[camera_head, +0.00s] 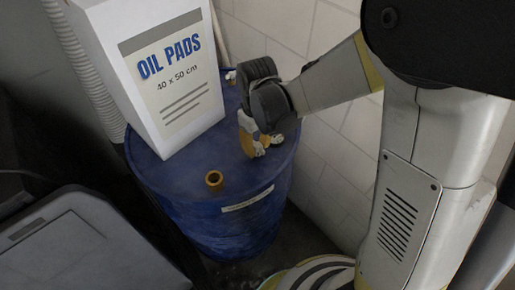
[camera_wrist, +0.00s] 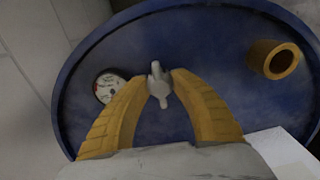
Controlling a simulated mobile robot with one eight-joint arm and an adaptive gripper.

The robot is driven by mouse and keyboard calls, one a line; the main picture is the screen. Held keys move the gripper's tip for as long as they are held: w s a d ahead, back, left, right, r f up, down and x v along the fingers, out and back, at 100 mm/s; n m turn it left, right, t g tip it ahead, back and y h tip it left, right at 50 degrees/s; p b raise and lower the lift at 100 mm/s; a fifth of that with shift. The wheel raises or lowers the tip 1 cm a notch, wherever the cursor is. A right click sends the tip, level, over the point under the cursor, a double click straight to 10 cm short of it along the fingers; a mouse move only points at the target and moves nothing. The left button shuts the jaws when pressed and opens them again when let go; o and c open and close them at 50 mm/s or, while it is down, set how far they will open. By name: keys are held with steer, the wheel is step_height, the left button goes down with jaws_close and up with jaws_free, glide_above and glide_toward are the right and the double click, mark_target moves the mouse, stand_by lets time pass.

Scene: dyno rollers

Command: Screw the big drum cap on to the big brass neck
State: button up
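The brass neck (camera_head: 214,179) stands open on top of the blue drum (camera_head: 180,188), near its front. It also shows at the upper right of the wrist view (camera_wrist: 275,60). My gripper (camera_head: 260,146) points down at the right part of the drum top. In the wrist view, its yellow fingers (camera_wrist: 159,82) flank a pale grey winged piece (camera_wrist: 159,88), which looks like the drum cap's grip. The fingertips are very close to it on both sides; I cannot tell whether they press on it. The neck is apart from my gripper.
A white "OIL PADS" box (camera_head: 165,80) stands on the drum's back left. A round dial (camera_wrist: 108,87) is beside my left finger in the wrist view. A tiled wall (camera_head: 335,150) is close on the right. A dark lidded bin (camera_head: 70,245) is at lower left.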

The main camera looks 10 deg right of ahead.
jaws_close()
steer(key=shift+r+p, duration=2.2)
steer(key=shift+r, duration=0.85)
steer(key=p, duration=0.3)
glide_toward(212, 172)
steer(key=s, duration=0.2)
steer(key=shift+w+d+f+b, duration=0.1)
steer(key=shift+f+b, duration=1.15)
steer(key=shift+f, duration=0.15)
steer(key=shift+d+f+b, duration=0.1)
steer(key=shift+f+b, duration=1.1)
steer(key=shift+f, duration=0.2)
steer(key=shift+f+b, duration=0.75)
steer(key=shift+b, duration=0.05)
